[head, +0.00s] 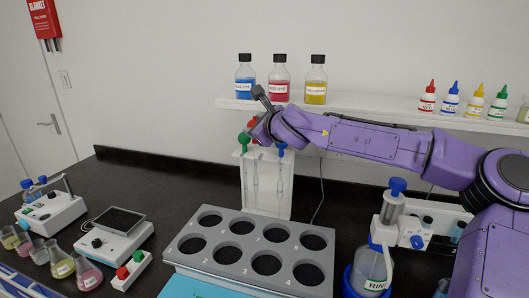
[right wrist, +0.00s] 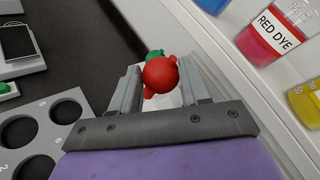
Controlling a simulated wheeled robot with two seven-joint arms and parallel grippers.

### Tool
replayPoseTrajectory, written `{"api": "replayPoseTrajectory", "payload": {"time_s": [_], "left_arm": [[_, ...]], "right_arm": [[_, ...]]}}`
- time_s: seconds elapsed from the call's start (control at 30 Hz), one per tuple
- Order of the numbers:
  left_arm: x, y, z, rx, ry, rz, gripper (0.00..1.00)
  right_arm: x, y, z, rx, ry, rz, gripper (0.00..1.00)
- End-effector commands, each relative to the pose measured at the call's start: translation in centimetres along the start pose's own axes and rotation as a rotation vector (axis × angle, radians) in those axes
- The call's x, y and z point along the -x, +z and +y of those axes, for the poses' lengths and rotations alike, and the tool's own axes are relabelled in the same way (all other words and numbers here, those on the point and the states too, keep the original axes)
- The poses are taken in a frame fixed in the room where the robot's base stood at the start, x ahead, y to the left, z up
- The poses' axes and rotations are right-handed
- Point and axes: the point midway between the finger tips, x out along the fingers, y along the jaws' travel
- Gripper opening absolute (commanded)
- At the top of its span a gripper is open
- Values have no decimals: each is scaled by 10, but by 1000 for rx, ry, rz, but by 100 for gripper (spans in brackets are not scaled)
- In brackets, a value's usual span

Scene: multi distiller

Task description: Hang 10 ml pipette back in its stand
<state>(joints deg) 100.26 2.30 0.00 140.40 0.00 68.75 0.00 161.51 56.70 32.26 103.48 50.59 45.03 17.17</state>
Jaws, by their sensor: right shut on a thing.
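The white pipette stand (head: 267,205) stands on the black bench behind the grey rack. A green-topped pipette (head: 243,141) and a blue-topped pipette (head: 281,150) hang at its front. My right gripper (head: 256,115) is over the top of the stand, shut on a red-topped pipette (right wrist: 160,75). In the right wrist view its red knob sits between the two fingers (right wrist: 160,88), with the green top (right wrist: 154,54) just beyond. The lower part of the red-topped pipette is hidden, so I cannot tell whether it rests in the stand. My left gripper is not in view.
A grey rack (head: 222,256) with several round holes lies in front of the stand. A shelf (head: 360,115) behind carries a blue, a red (head: 279,86) and a yellow bottle close to my gripper. A rinse bottle (head: 372,272) stands at the right; a balance (head: 113,236) is at the left.

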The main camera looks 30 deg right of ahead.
Motion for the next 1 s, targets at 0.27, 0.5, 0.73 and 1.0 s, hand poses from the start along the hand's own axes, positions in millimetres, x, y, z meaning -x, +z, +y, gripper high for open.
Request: {"api": "replayPoseTrajectory", "payload": {"time_s": [0.27, 0.5, 0.73, 1.0], "left_arm": [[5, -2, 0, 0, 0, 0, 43], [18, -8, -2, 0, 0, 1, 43], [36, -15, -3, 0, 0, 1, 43], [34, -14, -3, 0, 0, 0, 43]], "right_arm": [[-19, -40, 23, -1, -1, 2, 36], [-44, -49, -2, 0, -1, 1, 36], [-72, -60, -26, 1, 1, 3, 36], [-74, -68, -18, 1, -1, -1, 36]]}}
